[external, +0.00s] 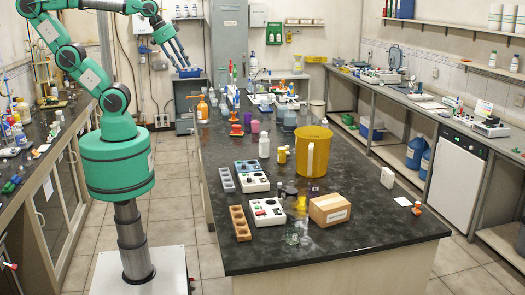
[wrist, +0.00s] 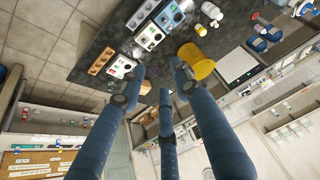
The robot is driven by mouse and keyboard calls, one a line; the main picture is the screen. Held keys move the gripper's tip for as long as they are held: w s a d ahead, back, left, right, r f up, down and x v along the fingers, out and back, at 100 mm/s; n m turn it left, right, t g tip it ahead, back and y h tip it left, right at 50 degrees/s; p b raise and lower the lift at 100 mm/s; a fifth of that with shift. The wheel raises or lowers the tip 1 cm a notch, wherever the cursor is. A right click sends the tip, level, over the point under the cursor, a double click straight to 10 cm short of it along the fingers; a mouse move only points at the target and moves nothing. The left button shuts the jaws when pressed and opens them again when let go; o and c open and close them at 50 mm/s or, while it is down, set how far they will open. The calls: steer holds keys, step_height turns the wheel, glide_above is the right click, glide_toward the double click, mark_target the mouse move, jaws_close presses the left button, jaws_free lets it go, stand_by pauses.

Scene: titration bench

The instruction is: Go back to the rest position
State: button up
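My gripper (external: 180,60) is raised high at the upper left in the external view, at the end of my bent green arm, well above the floor and to the left of the black island bench (external: 380,240). Its blue fingers point down and to the right. In the wrist view, my gripper (wrist: 157,78) shows its long fingers spread apart with nothing between them. It is open and touches nothing.
The island bench holds a yellow jug (external: 312,152), a cardboard box (external: 329,209), white stirrer devices (external: 267,212) and a brown block with wells (external: 240,223). Side counters run along both walls. The tiled floor (external: 172,190) beside the island is clear.

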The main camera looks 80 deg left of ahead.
steer(key=shift+s+f, duration=0.35)
steer(key=shift+s, duration=0.55)
steer(key=shift+f, duration=0.1)
step_height(320, 180, down, 16)
steer(key=b, duration=1.6)
steer(key=shift+r, duration=0.2)
